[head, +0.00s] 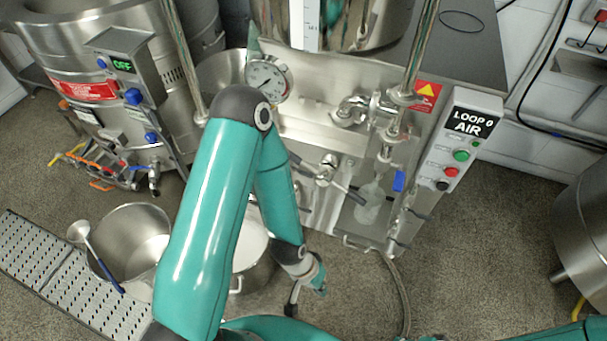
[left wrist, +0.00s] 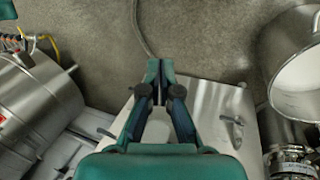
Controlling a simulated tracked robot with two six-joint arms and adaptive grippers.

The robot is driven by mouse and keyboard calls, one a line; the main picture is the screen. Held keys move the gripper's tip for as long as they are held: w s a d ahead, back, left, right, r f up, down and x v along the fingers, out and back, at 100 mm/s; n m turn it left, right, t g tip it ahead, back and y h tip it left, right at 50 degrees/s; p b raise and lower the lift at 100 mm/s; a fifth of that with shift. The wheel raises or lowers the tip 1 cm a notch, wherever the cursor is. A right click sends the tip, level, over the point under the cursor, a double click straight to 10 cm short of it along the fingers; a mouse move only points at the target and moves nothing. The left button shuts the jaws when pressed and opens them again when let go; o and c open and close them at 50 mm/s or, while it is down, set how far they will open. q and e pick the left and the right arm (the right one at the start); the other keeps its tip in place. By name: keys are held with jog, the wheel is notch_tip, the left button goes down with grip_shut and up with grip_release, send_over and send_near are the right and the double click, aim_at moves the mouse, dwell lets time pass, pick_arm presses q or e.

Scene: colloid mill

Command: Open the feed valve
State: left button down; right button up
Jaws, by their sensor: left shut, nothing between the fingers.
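The colloid mill's steel front stands in the middle of the head view. A blue valve handle (head: 398,181) hangs beside its right-hand pipe, below a steel elbow. A chrome fitting (head: 327,168) with a dark lever sits left of it. I cannot tell which of these is the feed valve. My left gripper (head: 296,297) hangs low in front of the mill, pointing down, apart from both. In the left wrist view my left gripper (left wrist: 158,72) is shut and empty, its fingertips together over a steel panel's edge and the floor. My right gripper is out of view.
A control box (head: 472,135) reading "LOOP 0 AIR" stands right of the pipe. A pressure gauge (head: 267,79) sits behind my left elbow. A steel pot (head: 133,235) with a ladle stands at the left. A hose (head: 397,285) lies on the floor, otherwise open at lower right.

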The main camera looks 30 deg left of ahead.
pick_arm(q)
jog(key=w+a+f+t+y+b, duration=0.25)
jog(key=w+a+t+b, duration=0.55)
jog(key=w+b, duration=0.65)
jog(key=w+a+r+t+y+b, duration=0.1)
jog(key=a+r+t+y+b, duration=0.1)
jog(key=a+b, duration=0.4)
jog(key=w+a+r+n+t+y+b, duration=0.1)
jog(key=w+a+r+t+y+b, duration=0.1)
jog(key=a+r+b, duration=0.5)
jog(key=shift+a+r+t+y+b, duration=0.15)
jog(key=shift+r+t+y+b, duration=0.3)
jog(key=shift+t, duration=0.45)
jog(key=shift+w+f, duration=0.1)
jog(key=shift+f, duration=0.1)
